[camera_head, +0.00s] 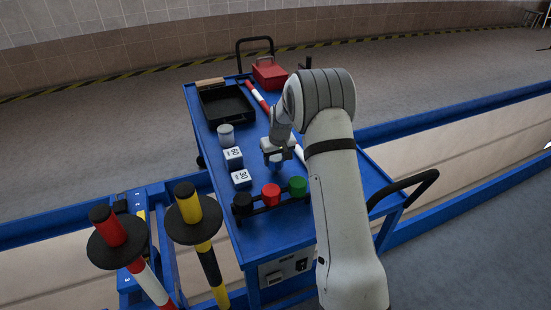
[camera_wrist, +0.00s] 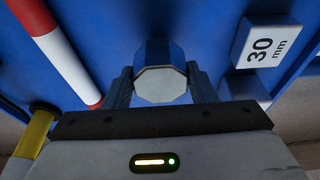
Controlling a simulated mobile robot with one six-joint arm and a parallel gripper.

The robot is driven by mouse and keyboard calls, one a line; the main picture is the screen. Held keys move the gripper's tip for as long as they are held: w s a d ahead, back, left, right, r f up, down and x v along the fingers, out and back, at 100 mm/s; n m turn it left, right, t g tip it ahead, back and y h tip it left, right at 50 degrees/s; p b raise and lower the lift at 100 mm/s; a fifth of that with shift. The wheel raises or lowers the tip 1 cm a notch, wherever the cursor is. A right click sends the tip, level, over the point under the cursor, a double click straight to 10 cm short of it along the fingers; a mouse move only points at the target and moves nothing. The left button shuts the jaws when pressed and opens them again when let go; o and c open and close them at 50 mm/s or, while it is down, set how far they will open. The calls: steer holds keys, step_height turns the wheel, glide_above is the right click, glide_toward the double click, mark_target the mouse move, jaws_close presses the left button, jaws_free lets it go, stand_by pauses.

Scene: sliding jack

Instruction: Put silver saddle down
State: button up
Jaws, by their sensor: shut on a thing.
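My gripper (camera_head: 277,158) is over the blue cart top, to the right of the 30 mm block. In the wrist view its two fingers (camera_wrist: 162,90) are shut on a small piece with a pale grey, many-sided face, which I take as the silver saddle (camera_wrist: 161,85). Its side looks blue. In the head view the piece is mostly hidden by my gripper. I cannot tell whether it touches the cart top (camera_head: 262,232).
A 30 mm block (camera_head: 241,178) and a 60 mm block (camera_head: 233,157) stand left of my gripper. Behind them is a pale cylinder (camera_head: 226,135). A rack with black, red (camera_head: 271,192) and green knobs is in front. A black tray (camera_head: 226,104) and red box (camera_head: 269,73) are at the back.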

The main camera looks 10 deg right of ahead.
steer(key=o, duration=1.2)
steer(key=shift+c, duration=0.2)
steer(key=p+v, duration=0.1)
steer(key=v, duration=1.1)
steer(key=shift+r, duration=0.1)
steer(key=s+r+p, duration=0.6)
steer(key=s+r, duration=0.9)
steer(key=s, duration=0.1)
steer(key=s+r+m+p, duration=0.1)
steer(key=s+r+p, duration=0.2)
steer(key=s, duration=0.8)
steer(key=s+a+r+m+p, duration=0.1)
steer(key=s+r+p, duration=0.2)
steer(key=s, duration=0.8)
steer(key=shift+s+h, duration=0.3)
